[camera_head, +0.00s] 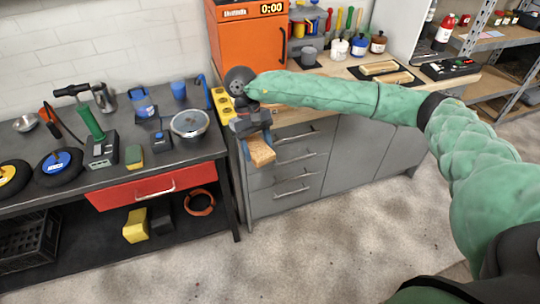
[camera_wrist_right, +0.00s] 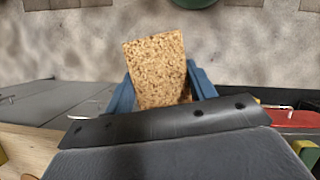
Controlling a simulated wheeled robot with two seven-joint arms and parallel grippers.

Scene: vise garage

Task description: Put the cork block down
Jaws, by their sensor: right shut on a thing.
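The cork block (camera_head: 262,151) is speckled tan. My right gripper (camera_head: 258,145) is shut on it, with a blue finger on each side. The right arm reaches in from the right, and the block hangs below the gripper in front of the grey drawers, with no surface seen touching it. In the right wrist view the cork block (camera_wrist_right: 155,68) stands out past the fingertips of the right gripper (camera_wrist_right: 160,92), with pale floor behind it. My left gripper is not in view.
A dark workbench (camera_head: 60,205) at left carries a pan (camera_head: 189,123), a green-handled tool (camera_head: 92,125) and other items. A wooden counter (camera_head: 335,72) holds an orange cabinet (camera_head: 247,45), jars and trays. A yellow holed piece (camera_head: 222,103) is beside the gripper. The floor (camera_head: 330,230) is clear.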

